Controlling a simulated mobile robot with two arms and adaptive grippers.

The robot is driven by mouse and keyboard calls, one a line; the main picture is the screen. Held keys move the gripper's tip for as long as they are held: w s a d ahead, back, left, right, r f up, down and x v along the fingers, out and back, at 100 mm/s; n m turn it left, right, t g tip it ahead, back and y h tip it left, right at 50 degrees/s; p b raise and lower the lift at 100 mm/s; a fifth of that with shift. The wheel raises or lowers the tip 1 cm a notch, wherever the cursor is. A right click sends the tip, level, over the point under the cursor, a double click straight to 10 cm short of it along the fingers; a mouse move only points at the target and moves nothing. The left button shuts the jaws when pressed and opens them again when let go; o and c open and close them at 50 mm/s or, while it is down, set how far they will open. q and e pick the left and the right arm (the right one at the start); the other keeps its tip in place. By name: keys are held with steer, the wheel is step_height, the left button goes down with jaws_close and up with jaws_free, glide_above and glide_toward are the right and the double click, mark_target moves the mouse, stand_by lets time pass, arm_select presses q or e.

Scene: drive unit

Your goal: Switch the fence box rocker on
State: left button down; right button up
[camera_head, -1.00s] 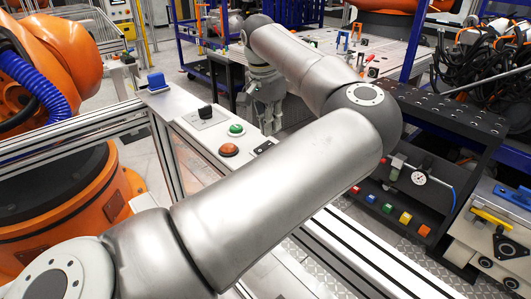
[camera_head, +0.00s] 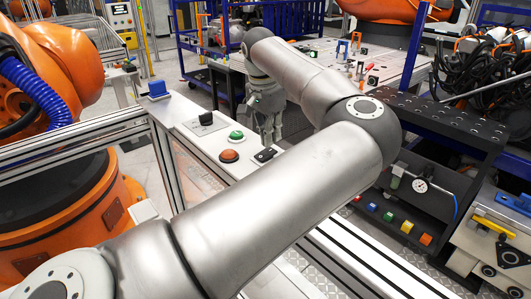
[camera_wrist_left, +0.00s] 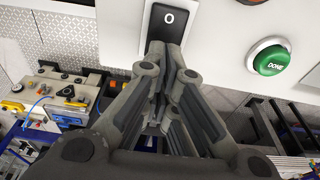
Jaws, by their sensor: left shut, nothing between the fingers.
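The fence box (camera_head: 190,134) is a pale panel on top of the fence. Its black rocker (camera_head: 265,154) sits at the near right end, beside a green button (camera_head: 236,134) and an orange-red button (camera_head: 229,155). In the left wrist view, the rocker (camera_wrist_left: 168,19) is at the top centre, its visible face marked "O", with the green button (camera_wrist_left: 270,57) marked "DONE" to its right. My left gripper (camera_head: 271,138) is shut and empty, fingers pointing down close to the rocker. In the wrist view, its fingertips (camera_wrist_left: 164,58) overlap the rocker's lower edge; I cannot tell whether they touch.
A black knob switch (camera_head: 205,119) and a blue-topped part (camera_head: 157,87) stand farther along the fence. An orange robot (camera_head: 60,200) is at the left. A black perforated bench (camera_head: 440,112) with a gauge below is at the right. My left arm crosses the middle of the view.

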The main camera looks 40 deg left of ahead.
mark_target(270, 150)
steer(key=shift+w+d, duration=0.2)
steer(key=shift+w, duration=0.1)
arm_select(q)
steer(key=shift+f+b, duration=1)
steer(key=shift+f, duration=0.3)
arm_select(e)
steer(key=shift+s+a+f, duration=0.15)
steer(key=shift+f, duration=0.9)
arm_select(q)
steer(key=shift+r, duration=0.1)
arm_select(e)
steer(key=shift+r, duration=0.1)
arm_select(q)
steer(key=shift+r+p, duration=0.65)
steer(key=shift+r, duration=0.2)
steer(key=shift+r+p, duration=1.55)
steer(key=shift+r, duration=1.1)
arm_select(e)
step_height(270, 150, up, 4)
steer(key=shift+r, duration=0.1)
arm_select(q)
steer(key=shift+f, duration=0.1)
